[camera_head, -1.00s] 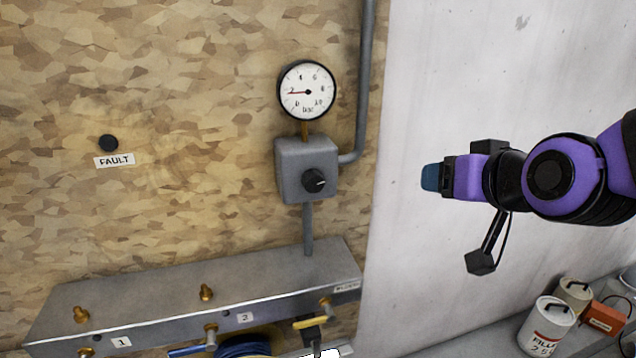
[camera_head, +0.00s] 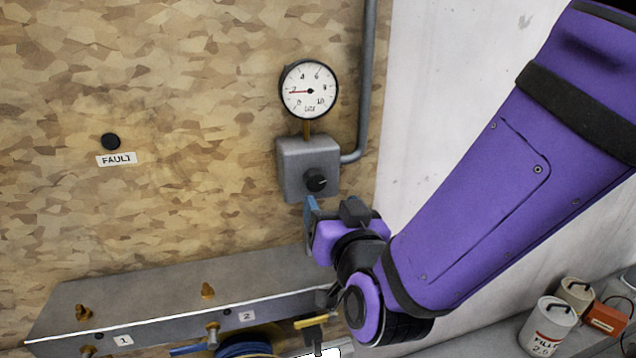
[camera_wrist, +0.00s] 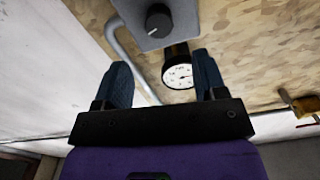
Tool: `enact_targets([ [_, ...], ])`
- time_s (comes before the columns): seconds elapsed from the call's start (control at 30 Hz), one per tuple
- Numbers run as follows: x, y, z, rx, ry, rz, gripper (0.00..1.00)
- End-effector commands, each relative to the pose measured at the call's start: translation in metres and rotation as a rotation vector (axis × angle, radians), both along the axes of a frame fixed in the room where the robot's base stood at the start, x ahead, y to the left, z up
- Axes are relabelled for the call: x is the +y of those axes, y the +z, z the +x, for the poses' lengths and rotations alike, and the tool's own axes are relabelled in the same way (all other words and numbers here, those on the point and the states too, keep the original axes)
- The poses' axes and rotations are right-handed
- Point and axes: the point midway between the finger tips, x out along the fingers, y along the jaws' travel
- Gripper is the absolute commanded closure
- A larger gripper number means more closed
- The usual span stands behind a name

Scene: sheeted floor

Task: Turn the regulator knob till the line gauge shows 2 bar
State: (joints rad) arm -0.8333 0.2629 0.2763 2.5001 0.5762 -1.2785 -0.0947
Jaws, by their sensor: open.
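The line gauge (camera_head: 309,90) is a round white dial with a black rim on the chipboard wall. Its red needle points left, at about the 2 mark. Below it the black regulator knob (camera_head: 316,180) sits on the front of a grey box (camera_head: 293,160). My gripper (camera_head: 313,212) is just below the knob, apart from it, with its blue fingers pointing up. In the wrist view the gripper (camera_wrist: 165,85) is open and empty. The knob (camera_wrist: 158,20) and the gauge (camera_wrist: 178,72) show beyond the fingers there, the knob with a pale pointer line.
A grey pipe (camera_head: 366,80) runs up at the right of the box. Below is a metal manifold (camera_head: 150,308) with brass fittings, a blue and a yellow lever (camera_head: 311,321). A FAULT lamp (camera_head: 111,141) is at left. Cans (camera_head: 548,325) stand on the floor at right.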

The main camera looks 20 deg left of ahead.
Motion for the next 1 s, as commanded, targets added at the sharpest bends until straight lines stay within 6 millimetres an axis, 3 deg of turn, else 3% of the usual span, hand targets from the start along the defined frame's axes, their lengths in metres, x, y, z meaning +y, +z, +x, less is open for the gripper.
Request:
enact_targets([
  [0.4,0.036,0.000,0.060,-0.001,-0.001,0.000,0.35],
  [0.6,0.043,0.000,0.071,0.000,-0.001,0.000,0.35],
  [0.9,0.044,0.000,0.073,0.000,0.000,0.000,0.35],
  [1.0,0.044,0.000,0.073,0.000,0.000,0.000,0.56],
])
